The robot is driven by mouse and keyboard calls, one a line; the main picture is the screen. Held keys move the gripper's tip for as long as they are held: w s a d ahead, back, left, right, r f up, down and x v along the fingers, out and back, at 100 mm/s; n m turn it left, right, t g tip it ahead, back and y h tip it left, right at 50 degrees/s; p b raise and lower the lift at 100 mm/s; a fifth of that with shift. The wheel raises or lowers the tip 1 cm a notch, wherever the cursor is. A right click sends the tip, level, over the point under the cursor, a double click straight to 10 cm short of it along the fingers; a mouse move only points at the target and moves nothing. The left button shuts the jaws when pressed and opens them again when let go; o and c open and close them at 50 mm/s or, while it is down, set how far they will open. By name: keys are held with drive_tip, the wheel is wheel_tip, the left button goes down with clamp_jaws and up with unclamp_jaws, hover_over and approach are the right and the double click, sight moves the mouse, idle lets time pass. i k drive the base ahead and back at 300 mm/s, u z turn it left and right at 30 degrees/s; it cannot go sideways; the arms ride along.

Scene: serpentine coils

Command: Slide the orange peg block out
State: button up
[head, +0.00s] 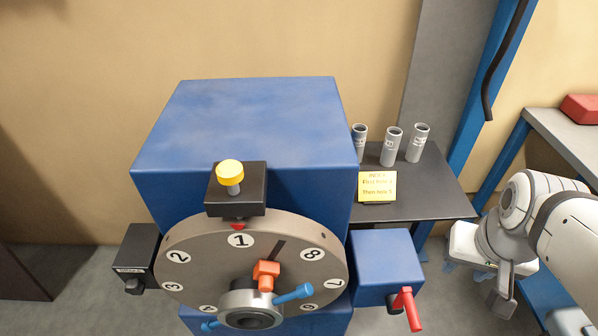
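The orange peg block (266,270) is on the front face of the round grey numbered dial (196,277). It sits just above the central hub (250,308), at the lower end of a dark slot that runs up and right between the numbers 1 and 8. A blue handle rod (293,293) sticks out of the hub to the right, just below the block. My arm is at the right edge, well apart from the dial and the block. Its end (500,285) is partly seen, and I cannot make out its fingers clearly.
A yellow-knobbed black plunger housing (236,188) sits above the dial, its red pointer at 1. A blue side box with a red lever (408,308) stands right of the dial. A dark shelf (425,207) holds grey tubes and a yellow note (377,186).

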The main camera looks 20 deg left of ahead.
sight(265, 272)
drive_tip(key=u, duration=1.3)
drive_tip(key=k, duration=0.75)
drive_tip(key=z, duration=5.75)
drive_tip(key=k, duration=0.65)
drive_tip(key=z, duration=5.85)
